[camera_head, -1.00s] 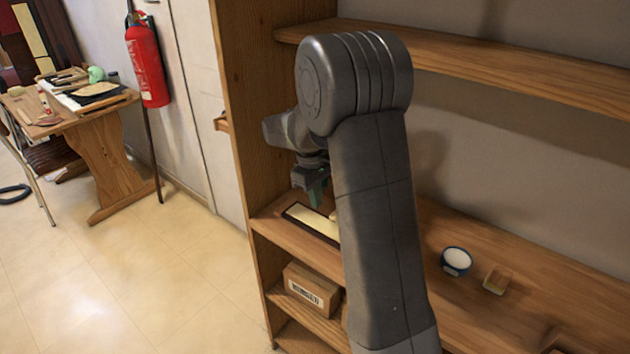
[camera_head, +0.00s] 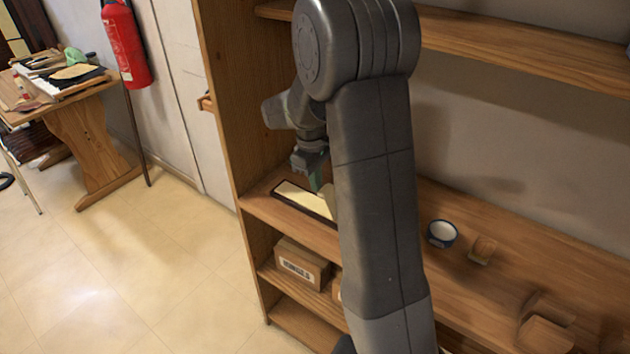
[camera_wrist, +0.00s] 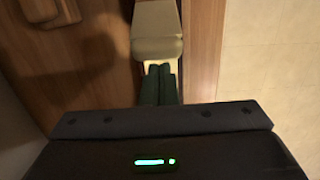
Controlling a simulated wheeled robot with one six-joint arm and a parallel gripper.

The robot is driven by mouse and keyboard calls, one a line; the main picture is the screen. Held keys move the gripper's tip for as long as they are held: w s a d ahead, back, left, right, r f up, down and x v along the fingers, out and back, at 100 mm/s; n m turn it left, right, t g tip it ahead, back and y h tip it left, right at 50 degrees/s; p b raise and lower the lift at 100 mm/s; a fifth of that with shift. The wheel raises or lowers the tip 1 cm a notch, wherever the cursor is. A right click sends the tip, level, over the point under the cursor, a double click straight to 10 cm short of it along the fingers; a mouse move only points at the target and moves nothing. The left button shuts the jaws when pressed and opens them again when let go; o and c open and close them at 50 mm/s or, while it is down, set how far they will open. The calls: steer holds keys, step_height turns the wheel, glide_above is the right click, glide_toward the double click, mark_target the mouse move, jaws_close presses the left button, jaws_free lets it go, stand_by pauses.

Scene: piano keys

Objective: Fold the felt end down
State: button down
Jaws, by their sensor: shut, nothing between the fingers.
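A cream strip in a dark-edged tray (camera_head: 302,199) lies on the wooden shelf, partly hidden behind my arm. In the wrist view a pale block-like piece with a rounded near end, likely the felt end (camera_wrist: 157,45), stands just beyond my fingertips. A paler strip shows beneath it. My gripper (camera_head: 316,182) is over the strip, pointing down. In the wrist view its two green fingers (camera_wrist: 160,72) are together with nothing between them. They look close to the pale piece's near end; I cannot tell whether they touch it.
A blue-and-white bowl (camera_head: 442,233) and a small wooden block (camera_head: 482,249) sit on the shelf to the right. A cardboard box (camera_head: 302,262) is on the lower shelf. The upright panel (camera_head: 232,110) is close left of my gripper. A table stands far left.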

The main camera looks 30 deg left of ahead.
steer(key=shift+d+r+y, duration=0.15)
steer(key=shift+d+y, duration=0.1)
steer(key=shift+y, duration=0.05)
